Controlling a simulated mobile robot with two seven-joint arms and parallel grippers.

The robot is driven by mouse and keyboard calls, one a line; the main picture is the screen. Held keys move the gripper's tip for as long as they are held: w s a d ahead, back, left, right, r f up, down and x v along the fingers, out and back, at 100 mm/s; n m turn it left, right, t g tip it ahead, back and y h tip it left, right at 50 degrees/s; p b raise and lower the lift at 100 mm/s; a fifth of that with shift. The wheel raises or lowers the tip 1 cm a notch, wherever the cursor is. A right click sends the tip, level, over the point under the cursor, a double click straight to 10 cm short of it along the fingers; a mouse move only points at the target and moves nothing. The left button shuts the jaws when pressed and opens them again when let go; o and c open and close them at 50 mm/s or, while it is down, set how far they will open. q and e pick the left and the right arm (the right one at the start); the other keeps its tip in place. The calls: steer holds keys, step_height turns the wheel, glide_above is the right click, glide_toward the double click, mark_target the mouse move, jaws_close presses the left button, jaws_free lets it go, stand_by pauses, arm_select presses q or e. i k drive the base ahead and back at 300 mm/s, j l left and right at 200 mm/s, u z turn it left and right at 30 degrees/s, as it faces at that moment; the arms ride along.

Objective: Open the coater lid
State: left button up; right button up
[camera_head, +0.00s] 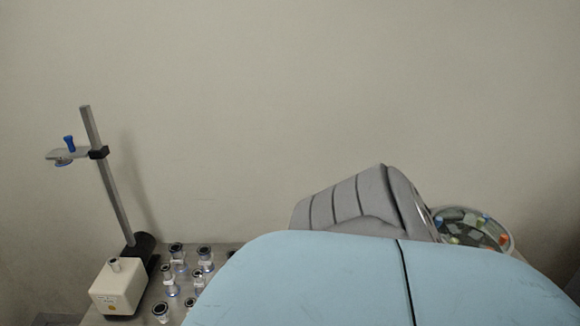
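I cannot clearly make out the coater or its lid. A large smooth light-blue rounded body (330,280) with a dark seam fills the bottom centre and right; I cannot tell whether it is part of the coater or something else. Behind it, a tilted grey ribbed object (350,208) rises against the wall, its lower part hidden by the blue body. I cannot tell what it is. Neither of my grippers is in view.
At left, a metal stand (110,180) with a clamp rises beside a small cream-coloured box (118,285). Several small clear glass vessels (171,283) with dark tops stand to its right. A round container (474,229) with coloured items sits at right. The wall behind is bare.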

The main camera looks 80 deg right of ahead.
mark_target(448, 211)
steer(key=j+z, duration=0.15)
steer(key=z, duration=2.95)
